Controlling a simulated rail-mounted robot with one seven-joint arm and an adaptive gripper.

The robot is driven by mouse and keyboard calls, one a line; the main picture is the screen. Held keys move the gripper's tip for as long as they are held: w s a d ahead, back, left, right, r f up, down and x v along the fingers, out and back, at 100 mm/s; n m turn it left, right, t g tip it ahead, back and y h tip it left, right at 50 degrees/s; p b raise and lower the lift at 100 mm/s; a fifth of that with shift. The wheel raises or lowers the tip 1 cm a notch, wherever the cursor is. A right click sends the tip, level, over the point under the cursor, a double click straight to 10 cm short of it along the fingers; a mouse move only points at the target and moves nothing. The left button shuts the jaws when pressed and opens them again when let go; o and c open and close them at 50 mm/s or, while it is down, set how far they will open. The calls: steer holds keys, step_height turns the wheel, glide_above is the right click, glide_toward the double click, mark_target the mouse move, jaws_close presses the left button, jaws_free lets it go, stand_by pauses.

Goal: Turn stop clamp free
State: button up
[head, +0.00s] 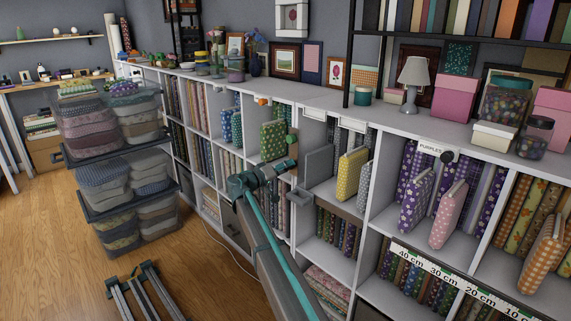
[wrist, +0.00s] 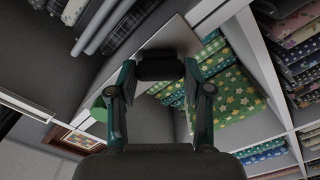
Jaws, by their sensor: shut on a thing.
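In the wrist view, my gripper (wrist: 160,70) has both teal fingers drawn in on a dark block (wrist: 160,67), which looks like the stop clamp. The fingers hide its sides. A pale grey panel (wrist: 174,34) lies right behind it. A green round piece (wrist: 99,109) shows to the left of the fingers. In the head view, my gripper (head: 284,166) is at the front of the cubbies, beside the open bay with the grey panel (head: 319,161). A small green knob (head: 291,139) shows just above it. The clamp itself is not clear in that view.
Green flowered fabric (head: 272,141) stands close behind my gripper, and yellow dotted fabric (head: 351,174) stands to its right. Stacked clear tubs (head: 105,122) are at the left. A dark metal frame (head: 145,290) lies on the wooden floor. The floor between them is mostly open.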

steer(key=shift+f+n+p, duration=0.15)
steer(key=shift+n+p, duration=2.75)
steer(key=shift+n, duration=1.1)
steer(key=o, duration=1.2)
steer(key=shift+c, duration=0.2)
steer(key=v, duration=1.2)
